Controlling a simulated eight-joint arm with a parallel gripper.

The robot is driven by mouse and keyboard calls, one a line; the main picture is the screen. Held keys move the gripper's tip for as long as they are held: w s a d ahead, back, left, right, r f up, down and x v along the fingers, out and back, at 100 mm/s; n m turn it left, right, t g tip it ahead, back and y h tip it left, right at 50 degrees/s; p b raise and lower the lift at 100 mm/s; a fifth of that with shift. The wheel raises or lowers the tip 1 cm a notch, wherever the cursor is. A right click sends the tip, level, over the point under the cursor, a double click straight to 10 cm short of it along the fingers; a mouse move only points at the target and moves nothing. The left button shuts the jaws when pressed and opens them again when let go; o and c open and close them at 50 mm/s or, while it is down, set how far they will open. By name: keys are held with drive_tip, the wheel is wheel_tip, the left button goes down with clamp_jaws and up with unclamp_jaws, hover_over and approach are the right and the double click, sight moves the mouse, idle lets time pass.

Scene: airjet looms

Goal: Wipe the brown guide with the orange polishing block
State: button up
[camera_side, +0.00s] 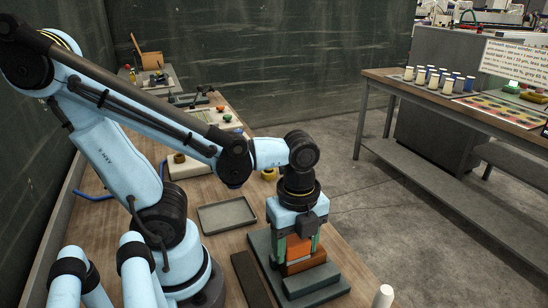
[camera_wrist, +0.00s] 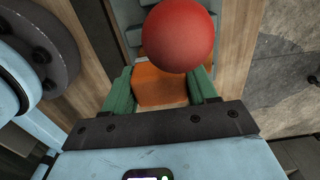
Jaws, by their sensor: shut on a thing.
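My gripper (camera_side: 298,252) points down over the grey stepped fixture (camera_side: 318,281) at the table's front. Its green fingers are shut on the orange polishing block (camera_wrist: 158,90), which fills the gap between them in the wrist view. The block also shows between the fingers in the side view (camera_side: 299,243). Just below it, an orange-brown piece, seemingly the brown guide (camera_side: 305,264), lies on the fixture. The block is at or very close to it; I cannot tell whether they touch. In the wrist view the guide is not clearly visible.
A red ball (camera_wrist: 178,35) hides part of the fixture in the wrist view. An empty grey tray (camera_side: 227,215) and a dark strip (camera_side: 251,279) lie left of the fixture. A white cylinder (camera_side: 383,296) stands at the front right. A side bench (camera_side: 455,108) holds several spools.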

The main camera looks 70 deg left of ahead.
sight(320, 246)
drive_tip(key=shift+s, duration=0.6)
drive_tip(key=shift+w+r, duration=0.2)
drive_tip(key=shift+w, duration=0.95)
drive_tip(key=shift+w+f, duration=0.15)
drive_tip(key=shift+w, duration=2.15)
wheel_tip(320, 246, up, 8)
drive_tip(key=shift+s, duration=0.1)
